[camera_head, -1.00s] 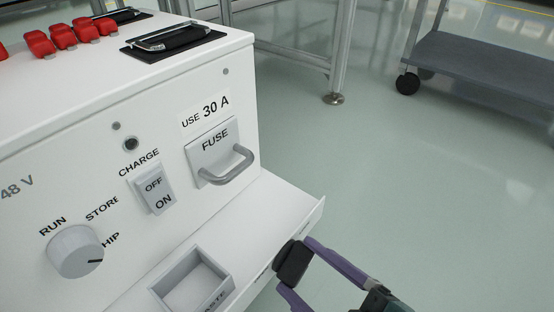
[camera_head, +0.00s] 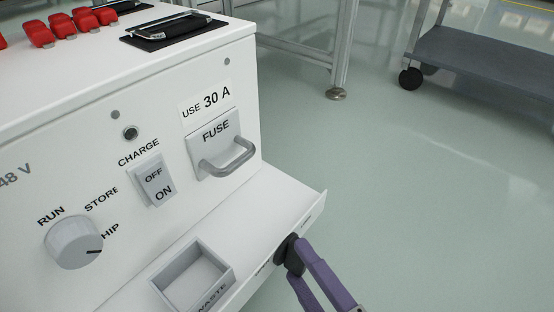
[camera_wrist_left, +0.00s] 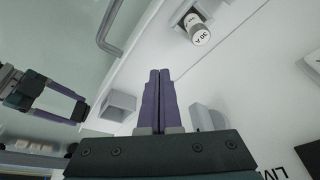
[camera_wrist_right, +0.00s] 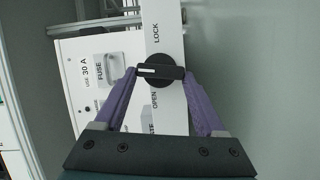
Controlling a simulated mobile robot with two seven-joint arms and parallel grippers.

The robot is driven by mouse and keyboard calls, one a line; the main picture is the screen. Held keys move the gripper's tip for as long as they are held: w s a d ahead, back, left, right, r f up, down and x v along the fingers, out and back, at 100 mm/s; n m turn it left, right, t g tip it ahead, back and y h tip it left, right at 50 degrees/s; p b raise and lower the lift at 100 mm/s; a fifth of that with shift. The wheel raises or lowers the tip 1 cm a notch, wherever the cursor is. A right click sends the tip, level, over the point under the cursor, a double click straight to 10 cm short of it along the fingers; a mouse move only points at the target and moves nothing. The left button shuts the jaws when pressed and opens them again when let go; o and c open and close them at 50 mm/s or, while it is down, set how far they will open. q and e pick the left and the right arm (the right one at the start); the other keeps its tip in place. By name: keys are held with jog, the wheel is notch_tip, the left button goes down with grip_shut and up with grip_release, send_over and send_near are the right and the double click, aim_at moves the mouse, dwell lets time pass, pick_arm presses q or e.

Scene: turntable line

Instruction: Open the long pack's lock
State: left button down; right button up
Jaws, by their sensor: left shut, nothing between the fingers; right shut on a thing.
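The long pack is the white box with a 48 V front panel (camera_head: 120,190) in the head view. Its lock is a black knob (camera_head: 284,247) on the front edge of the pack's lower ledge. The right wrist view shows the knob's handle (camera_wrist_right: 160,71) lying crosswise between the printed words LOCK and OPEN. My right gripper (camera_head: 290,255) is shut on this handle, one purple finger at each end in the right wrist view (camera_wrist_right: 160,74). My left gripper (camera_wrist_left: 160,75) is shut and empty in the left wrist view.
The panel carries a rotary dial (camera_head: 75,242), a CHARGE switch (camera_head: 154,180) and a FUSE handle (camera_head: 226,158). A small WASTE tray (camera_head: 227,281) sits on the ledge. A 30 A fuse (camera_wrist_left: 200,36) shows in the left wrist view. A grey cart (camera_head: 480,75) stands behind; the floor between is clear.

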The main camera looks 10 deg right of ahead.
pick_arm(q)
jog(key=shift+d, duration=0.15)
pick_arm(e)
jog(key=shift+f+n, duration=0.1)
jog(key=shift+n, duration=0.2)
dwell(0.3)
jog(key=o, duration=1.3)
pick_arm(q)
jog(key=shift+r, duration=0.1)
pick_arm(e)
jog(key=shift+s+d, duration=0.1)
jog(key=shift+s, duration=0.15)
pick_arm(q)
jog(key=shift+r+p, duration=0.55)
jog(key=shift+p, duration=0.05)
pick_arm(e)
jog(key=v, duration=0.9)
jog(key=shift+s, duration=0.3)
